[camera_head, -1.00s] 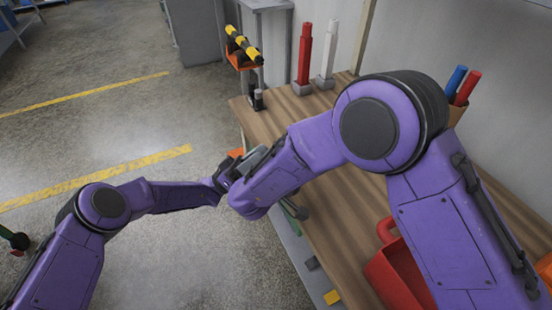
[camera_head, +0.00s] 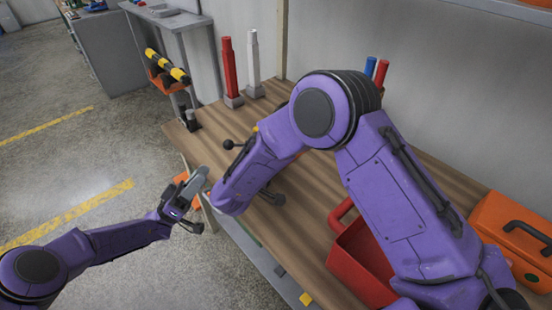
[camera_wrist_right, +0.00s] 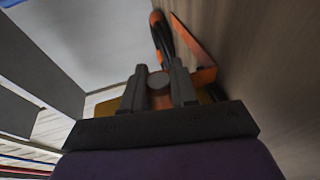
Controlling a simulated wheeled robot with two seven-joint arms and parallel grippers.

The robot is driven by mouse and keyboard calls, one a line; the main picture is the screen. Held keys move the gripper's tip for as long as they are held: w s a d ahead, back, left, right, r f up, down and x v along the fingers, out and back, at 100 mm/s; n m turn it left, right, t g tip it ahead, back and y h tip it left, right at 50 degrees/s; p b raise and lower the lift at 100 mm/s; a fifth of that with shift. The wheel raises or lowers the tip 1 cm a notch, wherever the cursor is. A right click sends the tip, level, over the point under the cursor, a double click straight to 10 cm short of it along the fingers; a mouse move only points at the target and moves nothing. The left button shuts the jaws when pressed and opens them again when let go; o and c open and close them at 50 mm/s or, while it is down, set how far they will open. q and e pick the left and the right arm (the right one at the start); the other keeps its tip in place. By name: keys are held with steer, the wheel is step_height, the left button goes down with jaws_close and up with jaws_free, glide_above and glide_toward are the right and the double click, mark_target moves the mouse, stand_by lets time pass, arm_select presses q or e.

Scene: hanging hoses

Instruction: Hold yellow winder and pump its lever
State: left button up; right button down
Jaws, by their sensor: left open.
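A small yellow patch (camera_head: 256,129) shows behind my right forearm in the head view, with a black ball-ended lever (camera_head: 228,144) to its left; the rest of that device is hidden by the arm. My left gripper (camera_head: 188,205) is open at the table's left edge, beside an orange part; nothing clear shows between its fingers.
A red bin (camera_head: 355,262) and an orange toolbox (camera_head: 510,240) stand on the wooden table (camera_head: 300,235). A red post (camera_head: 229,65) and a white post (camera_head: 254,60) stand at the back. An orange-handled tool (camera_wrist_right: 163,38) lies near the right gripper.

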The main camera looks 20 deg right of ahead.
arm_select(q)
steer(key=c, duration=0.3)
steer(key=shift+w+r+g, duration=0.15)
steer(key=shift+r+g, duration=0.15)
steer(key=shift+r, duration=0.2)
jaws_close()
steer(key=w+d+r+n+t+y, duration=0.1)
steer(key=w+d+r+t+y, duration=0.3)
steer(key=r, duration=0.8)
steer(key=w+d+r+t+y, duration=0.3)
steer(key=w+d+r+t, duration=0.15)
steer(key=r, duration=0.65)
steer(key=w+d+r+n+t+y, duration=0.1)
steer(key=w+d+r+t+y, duration=0.3)
steer(key=r, duration=0.8)
steer(key=s+a+f+m+g+y, duration=0.1)
steer(key=s+f+g+y, duration=0.2)
steer(key=f, duration=0.4)
steer(key=s+a+f+m+g+y, duration=0.1)
steer(key=s+f+g+y, duration=0.3)
steer(key=f, duration=0.4)
steer(key=s+a+f+m+g+y, duration=0.2)
steer(key=s+f+g+y, duration=0.1)
steer(key=f, duration=0.4)
steer(key=shift+s+f+m+g+y, duration=0.2)
steer(key=shift+s+m+g+y, duration=0.2)
steer(key=shift+s+g, duration=0.65)
steer(key=shift+s+t, duration=0.25)
steer(key=shift+t, duration=0.05)
